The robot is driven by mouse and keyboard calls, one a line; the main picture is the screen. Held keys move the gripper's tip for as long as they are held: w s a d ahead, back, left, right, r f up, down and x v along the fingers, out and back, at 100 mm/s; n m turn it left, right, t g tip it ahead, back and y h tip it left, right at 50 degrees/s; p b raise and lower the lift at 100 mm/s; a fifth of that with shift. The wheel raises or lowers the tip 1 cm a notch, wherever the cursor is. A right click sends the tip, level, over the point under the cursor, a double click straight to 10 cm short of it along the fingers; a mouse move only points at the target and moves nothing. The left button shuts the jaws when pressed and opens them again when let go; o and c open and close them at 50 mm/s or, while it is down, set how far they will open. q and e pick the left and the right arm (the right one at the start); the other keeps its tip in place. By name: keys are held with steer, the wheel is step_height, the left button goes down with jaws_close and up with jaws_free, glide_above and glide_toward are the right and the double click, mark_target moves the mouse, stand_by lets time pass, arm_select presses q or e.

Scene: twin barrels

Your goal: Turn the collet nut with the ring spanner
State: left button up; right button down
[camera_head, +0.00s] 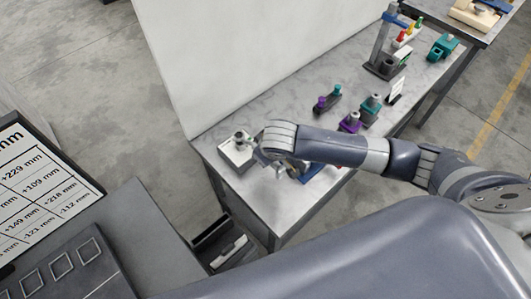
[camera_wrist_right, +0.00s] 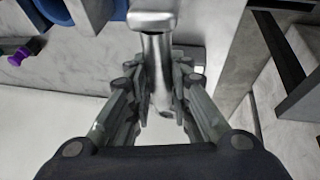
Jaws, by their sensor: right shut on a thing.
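My right arm reaches in from the right in the head view, and its gripper (camera_head: 270,163) is low over the near end of the bench. In the right wrist view my right gripper (camera_wrist_right: 160,85) is shut on a shiny silver bar with a wider end, which looks like the ring spanner (camera_wrist_right: 156,55). A pale block with a grey round fitting on top, likely the collet nut's holder (camera_head: 236,152), stands just left of the gripper. The nut itself is too small to make out, and I cannot tell whether the spanner is around it. My left gripper is out of view.
A blue item (camera_head: 318,175) lies partly hidden under my right arm. Purple and teal fixtures (camera_head: 350,122) stand farther along the bench (camera_head: 285,110), with a small white card (camera_head: 396,90). A tall pale panel (camera_head: 235,50) runs along the bench's far side.

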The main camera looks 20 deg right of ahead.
steer(key=shift+f+b, duration=0.3)
steer(key=shift+f, duration=0.35)
stand_by(0.4)
steer(key=shift+a, duration=0.1)
steer(key=shift+s+a+m+h+p, duration=0.2)
steer(key=shift+a+m+p, duration=0.1)
steer(key=shift+a+m, duration=0.25)
steer(key=shift+s+a+m+h+p, duration=0.15)
steer(key=shift+a+m+h+p, duration=0.1)
steer(key=shift+a+m, duration=0.25)
steer(key=shift+d, duration=0.1)
steer(key=shift+s+a+m+h, duration=0.1)
steer(key=shift+a+m+h, duration=0.25)
steer(key=shift+a+m, duration=0.75)
